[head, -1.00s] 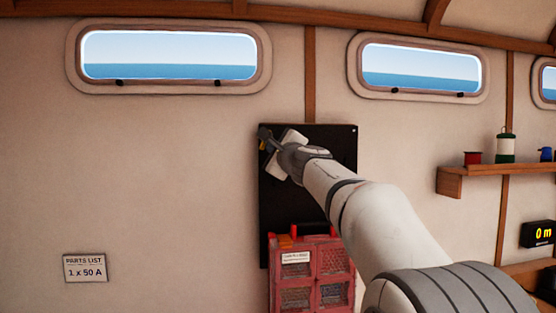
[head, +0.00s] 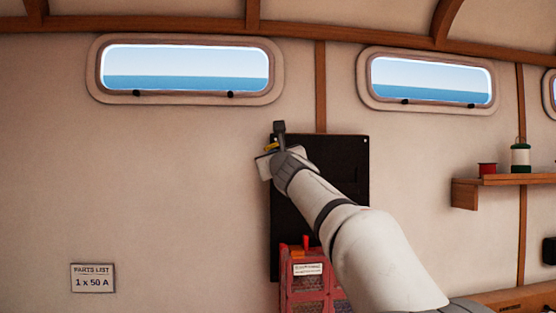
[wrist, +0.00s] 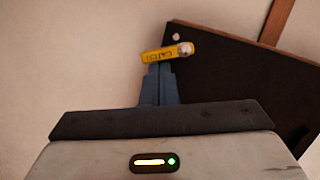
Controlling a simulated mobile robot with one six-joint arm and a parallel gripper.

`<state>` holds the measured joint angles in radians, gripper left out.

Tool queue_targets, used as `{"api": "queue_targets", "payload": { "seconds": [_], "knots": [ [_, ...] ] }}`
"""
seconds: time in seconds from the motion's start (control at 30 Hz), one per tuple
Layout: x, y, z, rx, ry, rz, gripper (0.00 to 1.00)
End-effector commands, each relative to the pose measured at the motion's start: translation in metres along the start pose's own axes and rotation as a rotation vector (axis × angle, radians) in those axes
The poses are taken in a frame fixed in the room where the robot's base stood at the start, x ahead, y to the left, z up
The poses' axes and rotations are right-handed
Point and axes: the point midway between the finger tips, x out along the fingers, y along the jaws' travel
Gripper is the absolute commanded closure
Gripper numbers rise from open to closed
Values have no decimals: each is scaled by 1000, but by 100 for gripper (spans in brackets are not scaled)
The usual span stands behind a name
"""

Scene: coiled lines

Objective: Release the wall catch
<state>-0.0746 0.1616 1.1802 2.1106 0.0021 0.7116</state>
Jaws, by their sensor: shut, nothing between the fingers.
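The wall catch is a small yellow bar with dark lettering (wrist: 165,53) and a pale round pivot at its right end. It lies tilted at the upper left corner of the black wall panel (wrist: 235,75).
A parts list sign (head: 92,278) is on the wall at left. A wooden shelf (head: 500,190) holds spools at right.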

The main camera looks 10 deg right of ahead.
Motion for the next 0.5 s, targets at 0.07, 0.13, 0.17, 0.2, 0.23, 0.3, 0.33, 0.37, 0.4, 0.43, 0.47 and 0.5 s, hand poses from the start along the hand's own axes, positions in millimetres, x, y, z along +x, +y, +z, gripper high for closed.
{"api": "queue_targets", "payload": {
  "seconds": [0.07, 0.13, 0.17, 0.2, 0.23, 0.3, 0.33, 0.37, 0.4, 0.43, 0.47, 0.5],
  "knots": [
    [0, 1, 1, 21, 0, -5, 100],
    [0, 1, 2, 41, -2, -11, 100],
    [0, 2, 2, 50, -3, -14, 100],
    [0, 2, 2, 62, -3, -17, 100],
    [0, 2, 2, 72, -3, -19, 100],
    [0, 2, 2, 93, -3, -25, 100],
    [0, 3, 2, 102, -3, -27, 100],
    [0, 3, 3, 111, -3, -28, 100],
    [0, 4, 3, 123, -3, -31, 100],
    [1, 4, 3, 132, -3, -33, 100],
    [1, 4, 4, 141, -3, -35, 100],
    [1, 5, 4, 154, -3, -38, 100]
  ]
}}
